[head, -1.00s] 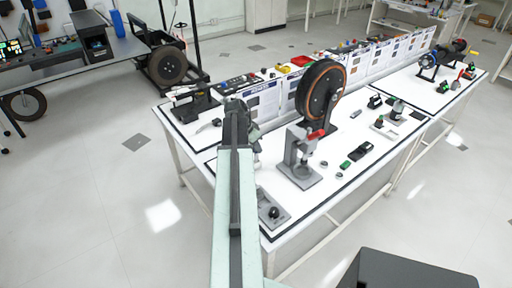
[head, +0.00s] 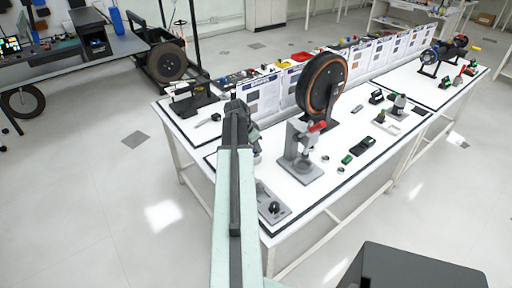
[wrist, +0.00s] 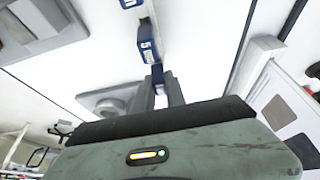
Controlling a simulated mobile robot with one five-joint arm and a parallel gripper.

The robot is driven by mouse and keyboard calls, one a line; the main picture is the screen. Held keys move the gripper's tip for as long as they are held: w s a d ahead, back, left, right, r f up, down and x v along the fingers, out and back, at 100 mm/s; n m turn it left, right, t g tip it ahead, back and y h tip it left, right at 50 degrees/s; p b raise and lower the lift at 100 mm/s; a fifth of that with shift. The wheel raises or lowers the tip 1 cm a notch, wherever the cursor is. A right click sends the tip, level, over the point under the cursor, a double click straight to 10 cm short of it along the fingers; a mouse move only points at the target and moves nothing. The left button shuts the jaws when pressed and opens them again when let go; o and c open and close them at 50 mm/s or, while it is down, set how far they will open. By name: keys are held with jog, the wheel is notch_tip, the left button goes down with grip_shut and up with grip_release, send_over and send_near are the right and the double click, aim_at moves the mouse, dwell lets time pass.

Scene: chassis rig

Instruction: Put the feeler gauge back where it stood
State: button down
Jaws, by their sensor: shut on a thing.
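My gripper (wrist: 162,86) is seen from behind in the wrist view, its two dark fingers close together. They are shut on a narrow blue piece with white markings (wrist: 148,42), which extends beyond the fingertips; I take it to be the feeler gauge. It is over the white bench top (wrist: 85,60); whether it touches the top I cannot tell. In the head view my arm covers most of the gripper, and the held piece cannot be made out there.
A grey fixture (wrist: 112,102) is left of the fingers. In the head view a grey press stand with a red handle (head: 300,160) and a black wheel (head: 322,88) stand right of my arm. A grey plate with a black knob (head: 272,207) lies near the bench's front edge.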

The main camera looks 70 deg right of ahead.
jog(key=shift+f, duration=0.1)
jog(key=c, duration=1.3)
grip_release()
jog(key=p+v, duration=0.7)
jog(key=v, duration=0.1)
jog(key=shift+f, duration=0.1)
